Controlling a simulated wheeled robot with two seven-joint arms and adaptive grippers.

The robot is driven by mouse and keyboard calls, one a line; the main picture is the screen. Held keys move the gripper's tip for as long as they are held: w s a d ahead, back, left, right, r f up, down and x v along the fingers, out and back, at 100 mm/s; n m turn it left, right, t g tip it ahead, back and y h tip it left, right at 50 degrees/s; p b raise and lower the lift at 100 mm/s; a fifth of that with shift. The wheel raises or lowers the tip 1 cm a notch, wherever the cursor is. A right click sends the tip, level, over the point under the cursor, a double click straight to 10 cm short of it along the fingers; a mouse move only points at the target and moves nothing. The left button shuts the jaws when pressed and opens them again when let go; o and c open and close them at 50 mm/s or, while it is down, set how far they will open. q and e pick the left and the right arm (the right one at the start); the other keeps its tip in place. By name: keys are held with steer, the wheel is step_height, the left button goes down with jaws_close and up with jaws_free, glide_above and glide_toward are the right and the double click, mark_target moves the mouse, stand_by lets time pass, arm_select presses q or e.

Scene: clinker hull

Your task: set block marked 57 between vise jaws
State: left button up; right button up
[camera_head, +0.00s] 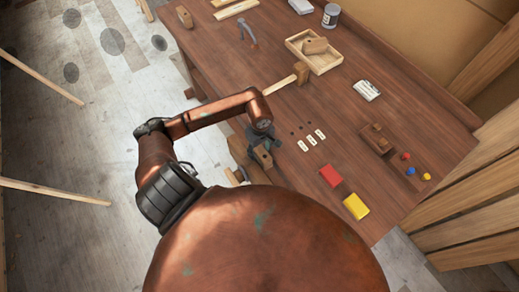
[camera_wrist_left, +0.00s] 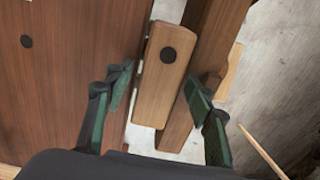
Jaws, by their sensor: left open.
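A light wooden block (camera_wrist_left: 158,95) with a dark round spot on top lies in the gap between the bench edge and the vise's outer wooden jaw (camera_wrist_left: 208,45) in the left wrist view. No number is legible on it. Floor shows at both ends of the gap. I cannot tell whether both jaws touch the block. My left gripper (camera_wrist_left: 160,92) is open, with one finger on each side of the block, apart from it. In the head view, the left gripper (camera_head: 262,142) is over the vise (camera_head: 241,150) at the bench's left edge. My right gripper is out of view.
A mallet (camera_head: 301,73) lies beyond my gripper.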

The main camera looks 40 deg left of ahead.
arm_select(q)
step_height(320, 180, up, 12)
steer(key=b, duration=0.2)
